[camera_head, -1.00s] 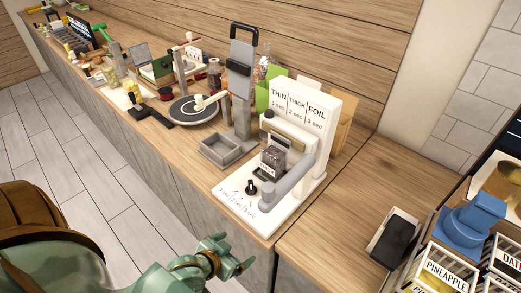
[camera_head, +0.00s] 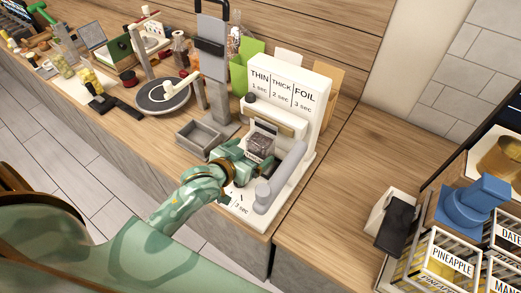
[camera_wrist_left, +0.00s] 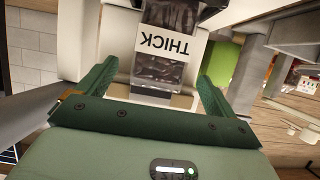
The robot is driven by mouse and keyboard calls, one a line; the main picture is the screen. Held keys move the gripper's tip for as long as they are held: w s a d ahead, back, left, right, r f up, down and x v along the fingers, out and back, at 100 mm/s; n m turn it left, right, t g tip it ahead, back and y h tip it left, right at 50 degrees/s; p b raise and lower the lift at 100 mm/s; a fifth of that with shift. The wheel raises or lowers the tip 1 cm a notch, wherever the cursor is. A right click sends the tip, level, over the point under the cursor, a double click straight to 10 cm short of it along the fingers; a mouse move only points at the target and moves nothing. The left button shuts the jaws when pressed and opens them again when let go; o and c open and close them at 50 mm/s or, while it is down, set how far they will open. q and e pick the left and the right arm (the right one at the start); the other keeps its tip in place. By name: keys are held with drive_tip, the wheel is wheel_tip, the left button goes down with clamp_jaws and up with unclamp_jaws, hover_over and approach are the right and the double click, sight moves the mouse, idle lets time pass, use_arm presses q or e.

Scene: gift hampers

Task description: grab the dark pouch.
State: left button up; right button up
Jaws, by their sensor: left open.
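A dark, see-through pouch (camera_head: 260,146) with a white label stands in the white sealing machine (camera_head: 286,105), whose panel reads THIN, THICK and FOIL. In the left wrist view the pouch (camera_wrist_left: 160,72) shows its label reading THICK, upside down, straight ahead of the jaws. My left gripper (camera_head: 246,162) is at the front of the machine, just before the pouch. In the left wrist view its two fingers (camera_wrist_left: 158,80) are apart, one on either side of the pouch's lower end. I cannot tell whether they touch it. My right gripper is not in view.
A grey cylindrical arm (camera_head: 280,180) of the machine lies right of the pouch. A grey tray (camera_head: 200,138) and a post stand to the left. A black item (camera_head: 397,213), a blue scoop-like object (camera_head: 472,203) and labelled crates are at right. Bare counter lies between.

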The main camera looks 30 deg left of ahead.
use_arm(q)
drive_tip(key=shift+w+d+f, duration=0.15)
drive_tip(key=shift+w, duration=0.35)
drive_tip(key=b+x, duration=0.1)
drive_tip(key=x, duration=0.3)
drive_tip(key=shift+w+f, duration=0.1)
drive_tip(key=shift+w, duration=0.2)
drive_tip(key=shift+s, duration=0.1)
drive_tip(key=c, duration=1.2)
